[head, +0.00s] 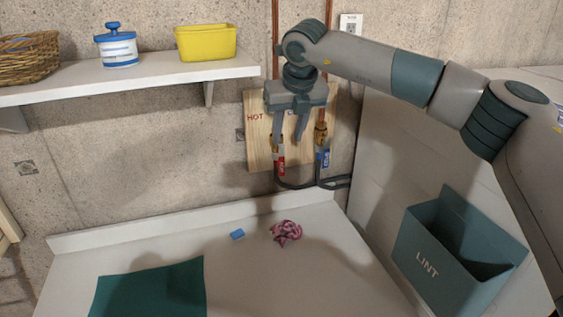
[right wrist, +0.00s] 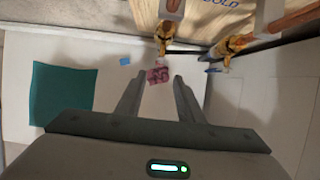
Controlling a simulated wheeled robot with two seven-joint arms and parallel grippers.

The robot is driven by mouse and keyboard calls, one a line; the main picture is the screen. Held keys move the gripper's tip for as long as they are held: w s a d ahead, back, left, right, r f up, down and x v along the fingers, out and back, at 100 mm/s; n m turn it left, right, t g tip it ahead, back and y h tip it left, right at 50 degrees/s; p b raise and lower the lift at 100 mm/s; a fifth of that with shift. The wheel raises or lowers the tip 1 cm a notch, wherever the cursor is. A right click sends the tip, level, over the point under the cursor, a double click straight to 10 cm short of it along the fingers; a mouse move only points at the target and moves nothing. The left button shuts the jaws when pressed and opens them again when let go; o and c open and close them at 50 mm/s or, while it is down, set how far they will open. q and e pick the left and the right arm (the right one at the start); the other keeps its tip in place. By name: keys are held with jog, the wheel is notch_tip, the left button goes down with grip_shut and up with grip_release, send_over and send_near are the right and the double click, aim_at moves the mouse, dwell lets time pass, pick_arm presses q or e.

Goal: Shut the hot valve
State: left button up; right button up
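The hot valve (head: 280,160) is a brass valve with a red handle hanging down along its pipe, below the word HOT on a wooden board (head: 260,155). In the right wrist view its brass body (right wrist: 165,38) is near the top, and its red handle cannot be made out. My right gripper (head: 290,138) is open and empty, pointing down in front of the board; its fingers overlap the upper part of the hot side in the head view. In the right wrist view my right gripper (right wrist: 158,78) shows spread fingers. My left gripper is not in view.
The cold valve (head: 323,150) with a blue handle is just right. Black hoses hang below. A pink cloth (head: 286,232), blue block (head: 237,234) and green mat (head: 150,290) lie on the counter. A LINT bin (head: 425,262) is at right; a shelf (head: 130,80) is upper left.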

aim_at(282, 162)
jog(key=p+x, duration=0.5)
jog(key=x, duration=0.7)
jog(key=shift+w+f, duration=0.1)
jog(key=shift+f, duration=0.05)
jog(key=shift+w+a+f+p, duration=0.1)
jog(key=shift+w+f+p, duration=0.15)
jog(key=shift+f, duration=0.3)
jog(key=shift+c, duration=0.6)
grip_shut()
